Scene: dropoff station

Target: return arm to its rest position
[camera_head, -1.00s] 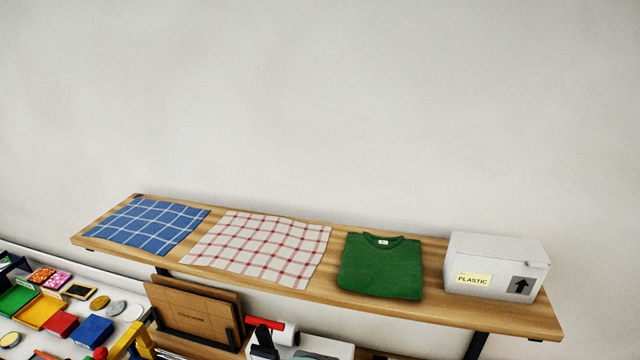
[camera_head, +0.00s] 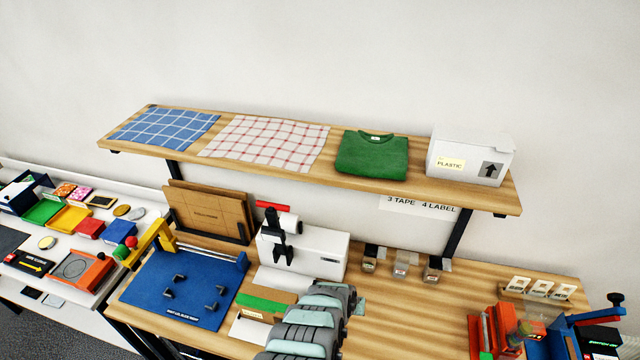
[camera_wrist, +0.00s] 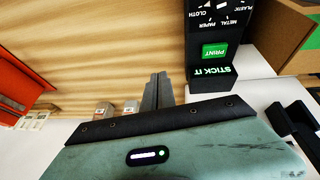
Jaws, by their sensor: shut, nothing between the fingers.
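My gripper (camera_wrist: 157,92) shows in the wrist view with its two dark fingers together and nothing between them. It is over or near a wooden surface. My teal and grey arm (camera_head: 312,325) shows at the bottom centre of the head view, above the wooden workbench (camera_head: 415,310). I cannot make out the fingers in the head view.
In the wrist view a black "STICK IT" device (camera_wrist: 212,72) with a green PRINT button stands right of the fingers. The shelf (camera_head: 270,168) holds cloths, a green shirt (camera_head: 372,157) and a white box (camera_head: 470,158). A blue mat (camera_head: 185,290) lies left of my arm.

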